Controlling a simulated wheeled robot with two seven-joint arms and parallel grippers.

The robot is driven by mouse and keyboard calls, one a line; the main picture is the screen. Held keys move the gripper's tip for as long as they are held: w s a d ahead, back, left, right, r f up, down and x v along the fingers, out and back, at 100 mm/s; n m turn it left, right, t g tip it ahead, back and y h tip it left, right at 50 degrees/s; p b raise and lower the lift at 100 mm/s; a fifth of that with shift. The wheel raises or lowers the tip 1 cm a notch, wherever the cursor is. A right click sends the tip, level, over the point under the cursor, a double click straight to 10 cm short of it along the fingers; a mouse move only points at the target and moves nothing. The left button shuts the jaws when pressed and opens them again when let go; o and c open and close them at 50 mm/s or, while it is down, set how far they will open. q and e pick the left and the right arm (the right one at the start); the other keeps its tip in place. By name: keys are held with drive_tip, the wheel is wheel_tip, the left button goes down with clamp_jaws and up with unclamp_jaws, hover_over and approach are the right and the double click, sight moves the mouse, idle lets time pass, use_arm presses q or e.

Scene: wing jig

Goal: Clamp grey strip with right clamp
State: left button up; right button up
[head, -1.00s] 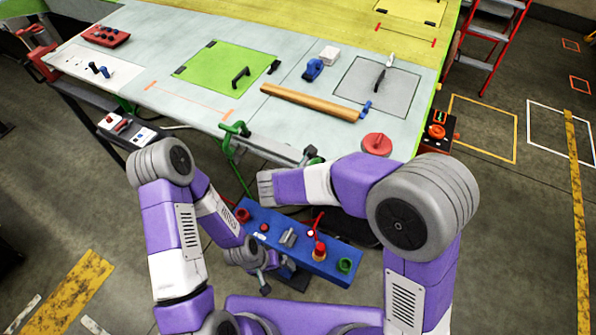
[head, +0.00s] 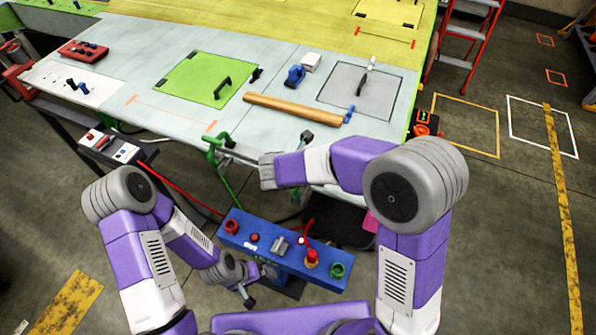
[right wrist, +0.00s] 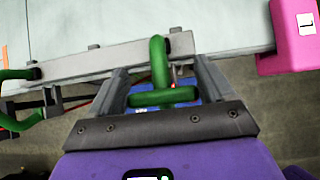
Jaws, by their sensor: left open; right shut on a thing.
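The grey strip (right wrist: 105,62) lies along the table's front edge; it also shows in the head view (head: 243,151), partly behind my right arm. A green clamp, the right clamp (right wrist: 158,58), stands upright across the strip in the right wrist view. My right gripper (right wrist: 161,82) is shut on this clamp, its grey fingers on either side. Whether the clamp's jaw presses on the strip cannot be told. A second green clamp (head: 214,150) is at the strip's left end. My left gripper (head: 266,271) is open, low beside the blue tool shelf; its fingertips are hard to make out.
The blue shelf (head: 262,243) holds red and green items below the table. A pink block (right wrist: 292,30) is at the table edge right of the clamp. A wooden roll (head: 292,109), green panel (head: 208,78) and grey panel (head: 360,90) lie on the table.

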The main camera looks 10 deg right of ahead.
drive_tip(key=shift+d+f, duration=0.2)
drive_tip(key=shift+f, duration=0.15)
idle(0.3)
drive_tip(key=o, duration=1.1)
drive_tip(key=shift+s, duration=0.1)
drive_tip(key=shift+o, duration=1.4)
drive_tip(key=shift+w, duration=0.2)
drive_tip(key=shift+s+a+r, duration=0.15)
drive_tip(key=shift+r, duration=0.25)
drive_tip(key=v, duration=0.6)
drive_tip(key=shift+s+a+r, duration=0.1)
drive_tip(key=shift+s+r, duration=0.1)
drive_tip(key=shift+s, duration=0.05)
